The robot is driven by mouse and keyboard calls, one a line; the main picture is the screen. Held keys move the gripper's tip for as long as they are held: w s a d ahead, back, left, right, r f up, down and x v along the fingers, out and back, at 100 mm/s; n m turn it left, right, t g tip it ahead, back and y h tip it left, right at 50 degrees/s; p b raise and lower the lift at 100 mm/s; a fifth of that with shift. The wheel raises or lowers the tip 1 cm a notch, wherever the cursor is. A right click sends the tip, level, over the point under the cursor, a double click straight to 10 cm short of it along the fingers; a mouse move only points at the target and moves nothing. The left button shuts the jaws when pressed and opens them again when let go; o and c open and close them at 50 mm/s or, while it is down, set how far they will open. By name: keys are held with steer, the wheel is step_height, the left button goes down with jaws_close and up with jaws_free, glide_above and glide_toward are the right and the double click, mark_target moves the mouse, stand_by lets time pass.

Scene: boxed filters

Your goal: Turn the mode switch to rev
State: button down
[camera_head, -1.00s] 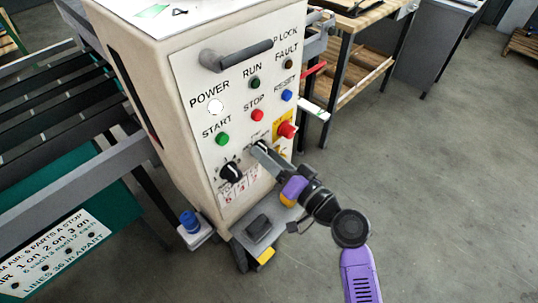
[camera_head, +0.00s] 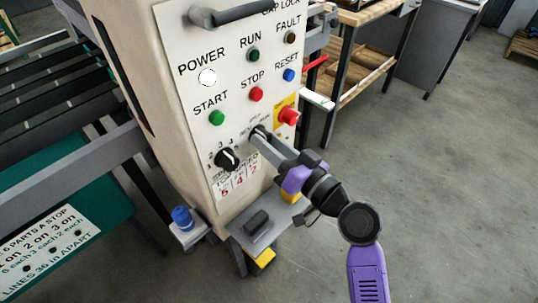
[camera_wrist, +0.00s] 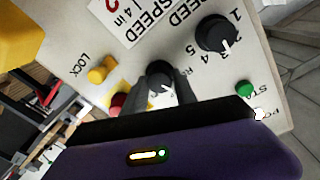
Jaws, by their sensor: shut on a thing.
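The mode switch is a black round knob (camera_head: 257,132) on the white front panel (camera_head: 180,30) of the machine, right of the numbered speed knob. My gripper (camera_head: 264,141) is at the switch, coming from the lower right. In the wrist view the switch (camera_wrist: 160,75) sits between the two fingers of my gripper (camera_wrist: 161,94), which are closed on its sides. A white pointer mark shows on the knob, between the fingers. The lettering around the switch is small and partly hidden by the fingers, so I cannot tell which position it points to.
The speed knob (camera_head: 228,158) is close on the left. The red stop knob on a yellow plate (camera_head: 288,116) is close on the right. START (camera_head: 217,118) and STOP (camera_head: 256,94) buttons sit above. A handle (camera_head: 235,15) sticks out at the top. Open floor lies to the right.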

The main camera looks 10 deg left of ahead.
steer(key=n+b, duration=0.5)
steer(key=b, duration=0.5)
steer(key=shift+f+y, duration=0.2)
steer(key=shift+y, duration=0.1)
steer(key=shift+r+n, duration=0.1)
steer(key=shift+n, duration=0.4)
steer(key=c, duration=1)
jaws_free()
steer(key=b+v, duration=0.1)
steer(key=v, duration=0.6)
steer(key=shift+s+d, duration=0.25)
steer(key=shift+d, duration=0.1)
